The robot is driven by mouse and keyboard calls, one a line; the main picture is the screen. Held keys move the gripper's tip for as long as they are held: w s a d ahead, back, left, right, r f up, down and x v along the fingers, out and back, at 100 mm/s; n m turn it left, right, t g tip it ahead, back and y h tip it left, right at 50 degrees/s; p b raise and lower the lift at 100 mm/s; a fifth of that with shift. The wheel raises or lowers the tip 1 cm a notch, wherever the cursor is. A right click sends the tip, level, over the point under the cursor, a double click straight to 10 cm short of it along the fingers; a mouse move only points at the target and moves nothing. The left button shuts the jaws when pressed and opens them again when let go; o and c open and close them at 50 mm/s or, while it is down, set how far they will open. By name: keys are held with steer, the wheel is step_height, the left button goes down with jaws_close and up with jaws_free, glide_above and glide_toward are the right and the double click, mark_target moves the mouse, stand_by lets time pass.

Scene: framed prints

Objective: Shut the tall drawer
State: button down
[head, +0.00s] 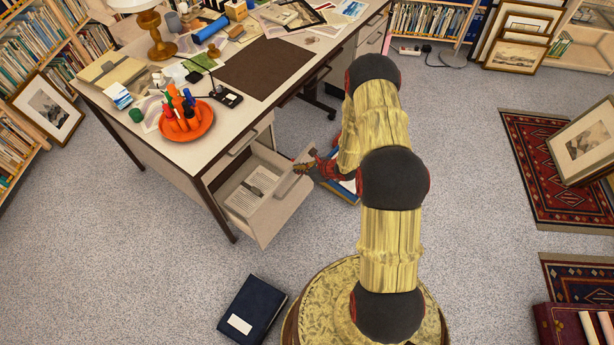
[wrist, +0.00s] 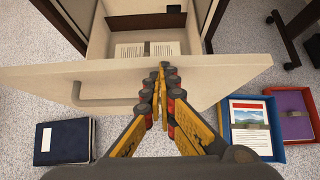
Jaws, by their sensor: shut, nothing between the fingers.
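The tall drawer (head: 266,198) stands pulled out from the desk's near pedestal, with a printed paper (head: 252,190) lying inside. In the wrist view its pale front panel (wrist: 220,77) spans the middle, with a bar handle (wrist: 108,101) on the left part. The open interior and the paper (wrist: 133,50) show beyond the panel. My gripper (head: 303,166) is at the right part of the drawer front. In the wrist view my gripper (wrist: 161,72) is shut and empty, its fingertips over the panel's top edge, right of the handle. I cannot tell whether they touch it.
The desk (head: 190,152) carries an orange tray (head: 203,128) of pens and papers. A dark blue binder (head: 252,309) lies on the floor near the drawer. A blue tray (wrist: 256,140) with a picture sits on the floor at right. Grey carpet is clear left of the binder.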

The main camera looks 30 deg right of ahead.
steer(key=w+a+b, duration=0.1)
steer(key=w+a, duration=0.3)
steer(key=w, duration=0.3)
steer(key=w+a+b, duration=0.2)
steer(key=w+a, duration=0.2)
steer(key=w, duration=0.4)
steer(key=shift+w+b, duration=0.25)
steer(key=shift+b, duration=0.05)
steer(key=shift+d, duration=0.1)
